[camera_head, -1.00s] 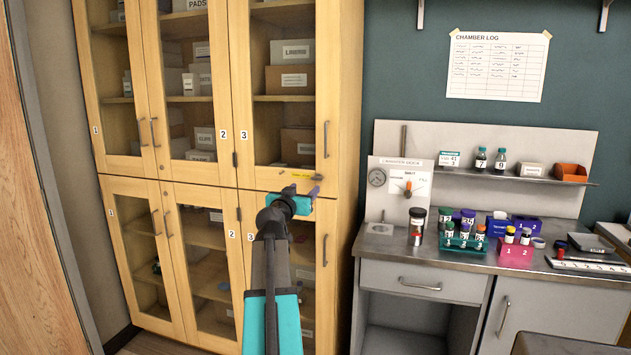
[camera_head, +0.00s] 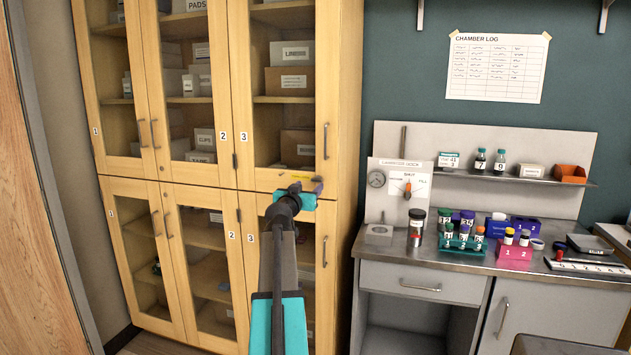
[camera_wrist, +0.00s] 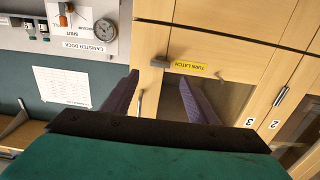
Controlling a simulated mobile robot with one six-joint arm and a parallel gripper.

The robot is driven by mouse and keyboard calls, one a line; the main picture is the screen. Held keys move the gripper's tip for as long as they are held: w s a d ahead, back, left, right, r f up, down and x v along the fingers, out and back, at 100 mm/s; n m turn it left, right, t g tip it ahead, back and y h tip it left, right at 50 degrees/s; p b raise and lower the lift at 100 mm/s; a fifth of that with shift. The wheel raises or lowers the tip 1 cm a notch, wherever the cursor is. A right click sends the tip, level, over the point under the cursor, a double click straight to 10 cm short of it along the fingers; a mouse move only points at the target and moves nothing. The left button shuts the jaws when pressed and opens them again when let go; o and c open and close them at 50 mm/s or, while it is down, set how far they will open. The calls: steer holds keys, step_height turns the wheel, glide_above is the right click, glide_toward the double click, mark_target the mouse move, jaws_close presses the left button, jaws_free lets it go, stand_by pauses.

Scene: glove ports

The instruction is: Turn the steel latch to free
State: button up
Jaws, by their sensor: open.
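The steel latch (camera_wrist: 160,62) is a small grey bar on the pale wooden front of cabinet 3, beside a yellow TURN LATCH label (camera_wrist: 190,68). In the wrist view it lies roughly level and shows just beyond the gap between my fingertips. My gripper (camera_wrist: 158,80) is open, with a purple finger on each side and nothing between them. In the head view my gripper (camera_head: 306,187) is in front of the rail below the upper door 3, just below the yellow label (camera_head: 296,177). There, the fingers make the latch hard to make out. I cannot tell whether they touch it.
Door handles (camera_head: 325,140) stick out near the gripper. The steel bench (camera_head: 450,263) at the right holds a canister dock with a dial (camera_head: 407,186), vial racks (camera_head: 462,242) and bottles. A shelf (camera_head: 515,180) stands above it.

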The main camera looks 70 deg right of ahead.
mark_target(316, 180)
steer(key=shift+w+d+p, duration=0.15)
steer(key=shift+d+p, duration=0.3)
steer(key=shift+d, duration=1.7)
steer(key=shift+w+d+p, duration=0.1)
steer(key=shift+d+p, duration=0.3)
steer(key=shift+d, duration=1.7)
steer(key=shift+c, duration=0.4)
steer(key=c, duration=1)
